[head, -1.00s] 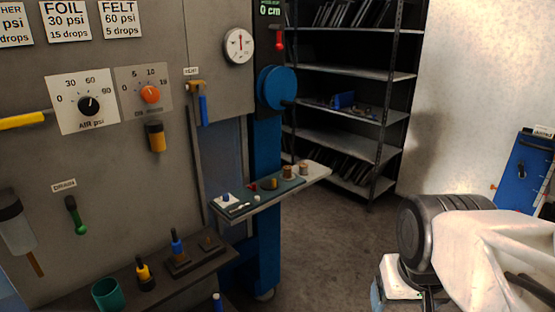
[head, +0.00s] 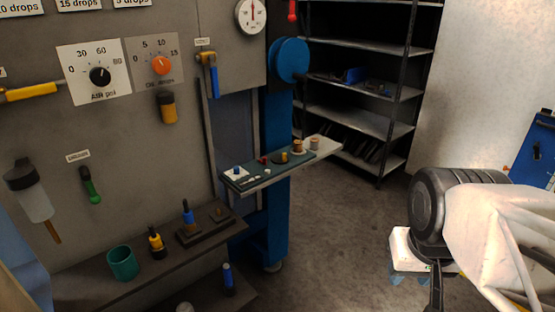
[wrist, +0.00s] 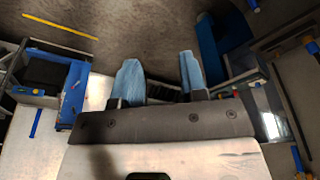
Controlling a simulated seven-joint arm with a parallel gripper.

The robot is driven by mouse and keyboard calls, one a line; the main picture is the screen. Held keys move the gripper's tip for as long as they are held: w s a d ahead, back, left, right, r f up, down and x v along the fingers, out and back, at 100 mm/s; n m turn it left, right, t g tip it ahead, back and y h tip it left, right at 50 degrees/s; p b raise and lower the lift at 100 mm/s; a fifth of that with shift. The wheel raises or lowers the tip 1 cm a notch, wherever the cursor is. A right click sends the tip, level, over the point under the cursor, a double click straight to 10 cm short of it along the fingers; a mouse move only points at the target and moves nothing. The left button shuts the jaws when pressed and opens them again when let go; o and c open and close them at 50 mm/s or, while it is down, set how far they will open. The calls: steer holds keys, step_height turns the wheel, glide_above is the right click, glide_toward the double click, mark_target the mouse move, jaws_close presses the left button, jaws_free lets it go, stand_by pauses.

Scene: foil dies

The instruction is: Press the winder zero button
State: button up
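The blue winder wheel (head: 290,60) is on the blue column at the right end of the grey panel, in the head view. I cannot make out a button labelled zero; the display above the wheel is out of the frame now. A red lever (head: 292,10) shows at the top edge. My gripper (wrist: 162,80) has its two blue fingers apart with nothing between them in the wrist view. In the head view my gripper is at lower right, pointing down over the floor and well away from the winder. Its fingers are only partly visible there.
A narrow shelf (head: 328,151) with small dies juts out below the wheel. A dark lower ledge (head: 75,281) carries a green cup (head: 123,262) and small tools. Metal shelving (head: 385,125) stands behind. The floor (head: 340,240) between my gripper and the panel is clear.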

jaws_close()
stand_by(1.3)
